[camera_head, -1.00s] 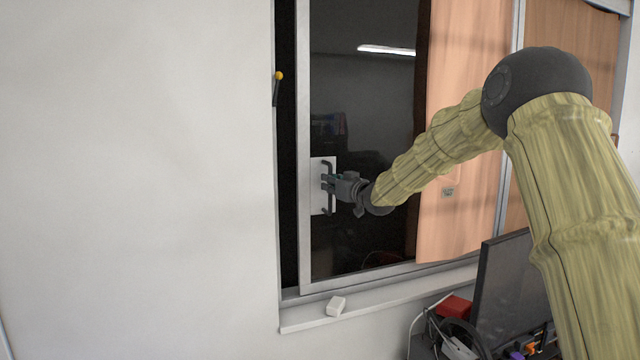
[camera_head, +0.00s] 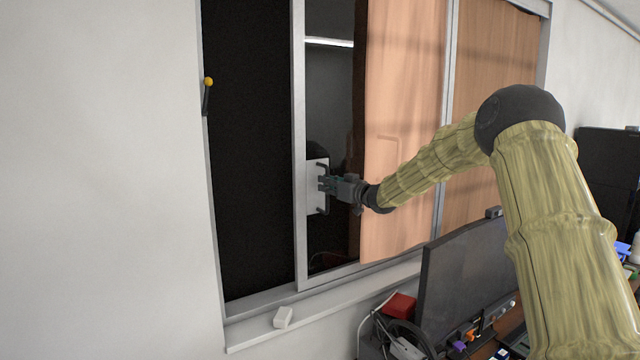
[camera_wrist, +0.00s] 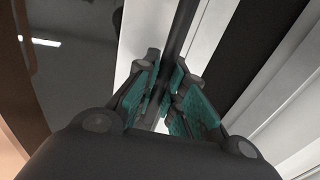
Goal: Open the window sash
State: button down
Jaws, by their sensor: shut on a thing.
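The window sash (camera_head: 299,130) is a glass pane with a light grey frame, slid partway to the right. A wide dark opening (camera_head: 250,180) shows between its left edge and the window's left jamb. A dark bar handle (camera_head: 322,208) on a white plate (camera_head: 314,175) is fixed near the sash's left edge. My gripper (camera_head: 326,184) is at the handle. In the wrist view, its teal-padded fingers (camera_wrist: 165,95) are closed around the dark handle bar (camera_wrist: 181,30). Part of the handle is hidden between the fingers.
Orange curtains (camera_head: 405,120) hang behind the glass on the right. A small white block (camera_head: 283,317) sits on the sill (camera_head: 330,310). A monitor (camera_head: 465,275) and a red box (camera_head: 399,305) stand below right, under my arm. A yellow-tipped lever (camera_head: 208,82) is on the left jamb.

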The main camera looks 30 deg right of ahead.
jog(key=c, duration=1.5)
grip_release()
jog(key=v, duration=1.2)
